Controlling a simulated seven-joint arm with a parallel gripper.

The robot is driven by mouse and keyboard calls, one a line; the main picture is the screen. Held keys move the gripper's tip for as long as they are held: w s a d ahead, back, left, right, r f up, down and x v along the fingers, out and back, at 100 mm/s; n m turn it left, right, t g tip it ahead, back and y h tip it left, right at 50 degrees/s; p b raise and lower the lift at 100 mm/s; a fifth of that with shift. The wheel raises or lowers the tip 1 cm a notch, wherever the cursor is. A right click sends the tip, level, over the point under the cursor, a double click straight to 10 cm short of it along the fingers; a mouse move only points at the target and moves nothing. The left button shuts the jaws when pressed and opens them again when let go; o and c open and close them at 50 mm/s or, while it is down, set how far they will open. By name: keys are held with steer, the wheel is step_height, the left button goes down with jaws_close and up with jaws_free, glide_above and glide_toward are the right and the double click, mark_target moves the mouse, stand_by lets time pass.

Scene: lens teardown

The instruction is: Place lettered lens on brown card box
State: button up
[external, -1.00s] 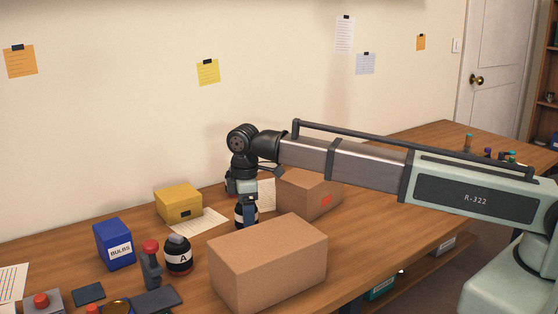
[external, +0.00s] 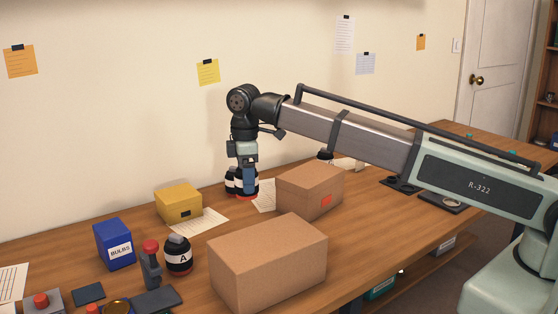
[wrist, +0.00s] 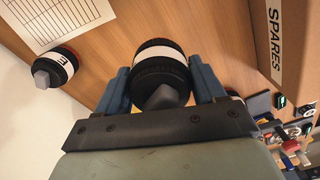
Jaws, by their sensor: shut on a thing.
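My gripper (external: 249,188) is shut on a black lens with a white band and red ring, clear in the wrist view (wrist: 160,70); no letter on it is readable. In the external view its fingers partly hide the lens, which appears raised above the table. Another similar lens (external: 231,183) stands just behind it; the wrist view shows a lettered lens (wrist: 57,65) to the left. A lens marked A (external: 178,257) stands at the front left. A large brown card box (external: 268,265) is in front, and a smaller brown box with a red label (external: 310,190) is to the right.
A yellow box (external: 178,203), a blue BULBS box (external: 114,245) and a red-topped device (external: 151,262) stand to the left. Papers lie near the wall. The wrist view shows a SPARES label (wrist: 275,40) on a brown surface at right. My forearm passes above the smaller brown box.

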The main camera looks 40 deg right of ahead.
steer(key=w+d+r+m, duration=0.1)
steer(key=w+d+r, duration=0.2)
steer(key=d, duration=0.3)
step_height(320, 180, up, 8)
steer(key=m, duration=0.3)
glide_above(312, 173)
steer(key=shift+m, duration=0.3)
steer(key=shift+w+f, duration=0.15)
steer(key=shift+f, duration=4.6)
steer(key=shift+f, duration=0.1)
steer(key=shift+f, duration=0.4)
